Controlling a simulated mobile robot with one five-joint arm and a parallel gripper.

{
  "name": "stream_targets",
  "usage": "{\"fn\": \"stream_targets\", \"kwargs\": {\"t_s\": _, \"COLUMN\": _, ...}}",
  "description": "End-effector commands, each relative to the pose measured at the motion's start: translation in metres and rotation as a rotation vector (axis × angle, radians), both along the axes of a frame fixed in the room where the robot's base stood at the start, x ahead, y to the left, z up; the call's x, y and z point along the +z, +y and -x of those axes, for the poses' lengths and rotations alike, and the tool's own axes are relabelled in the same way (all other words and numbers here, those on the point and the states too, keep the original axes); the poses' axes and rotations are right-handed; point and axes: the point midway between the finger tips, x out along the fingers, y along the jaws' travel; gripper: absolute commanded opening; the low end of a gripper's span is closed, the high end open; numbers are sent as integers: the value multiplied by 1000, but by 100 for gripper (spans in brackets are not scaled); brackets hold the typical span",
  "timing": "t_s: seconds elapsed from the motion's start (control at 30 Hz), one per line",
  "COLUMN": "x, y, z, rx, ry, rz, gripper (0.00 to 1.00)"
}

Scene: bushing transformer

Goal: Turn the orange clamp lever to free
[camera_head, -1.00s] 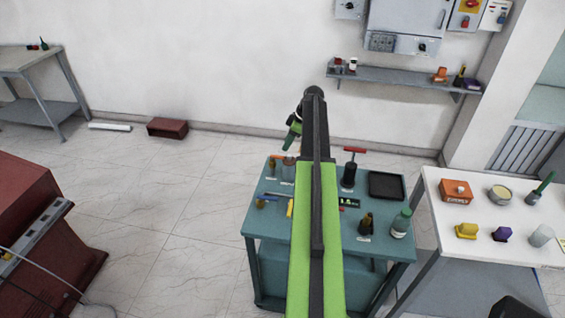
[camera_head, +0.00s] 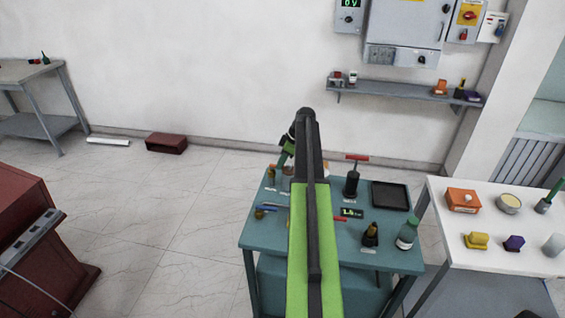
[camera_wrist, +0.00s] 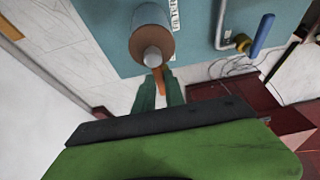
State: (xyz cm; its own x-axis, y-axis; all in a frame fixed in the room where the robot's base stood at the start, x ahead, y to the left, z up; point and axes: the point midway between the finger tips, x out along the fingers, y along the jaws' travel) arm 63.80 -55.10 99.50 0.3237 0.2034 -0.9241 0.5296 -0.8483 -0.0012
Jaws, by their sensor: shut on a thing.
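The orange clamp lever (camera_wrist: 159,79) shows in the wrist view as a short orange strip at the grey tip of a brown cylinder (camera_wrist: 152,36). My gripper (camera_wrist: 160,92) is shut on the lever, with its fingertips just below the cylinder tip in the picture. In the head view, my gripper (camera_head: 286,160) is at the back left of the teal table (camera_head: 262,232). The lever is too small and covered to make out there. Part of the lever is hidden between my fingers.
A blue-handled pipe (camera_wrist: 261,36) is right of the cylinder. The teal table also holds a red-handled black tool (camera_head: 352,178), a black tray (camera_head: 390,196), a dark bottle (camera_head: 370,235) and a green-capped bottle (camera_head: 407,234). A white table (camera_head: 500,258) stands at the right.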

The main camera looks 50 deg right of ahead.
Motion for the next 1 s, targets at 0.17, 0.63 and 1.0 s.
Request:
{"fn": "stream_targets", "kwargs": {"t_s": 0.17, "x": 0, "y": -7, "z": -1, "rx": -4, "ry": -3, "rz": 4, "gripper": 0}}
{"fn": "stream_targets", "kwargs": {"t_s": 0.63, "x": 0, "y": 6, "z": 5, "rx": -169, "ry": -4, "rz": 5, "gripper": 0}}
{"fn": "stream_targets", "kwargs": {"t_s": 1.0, "x": 0, "y": 22, "z": 7, "rx": -505, "ry": -4, "rz": 4, "gripper": 0}}
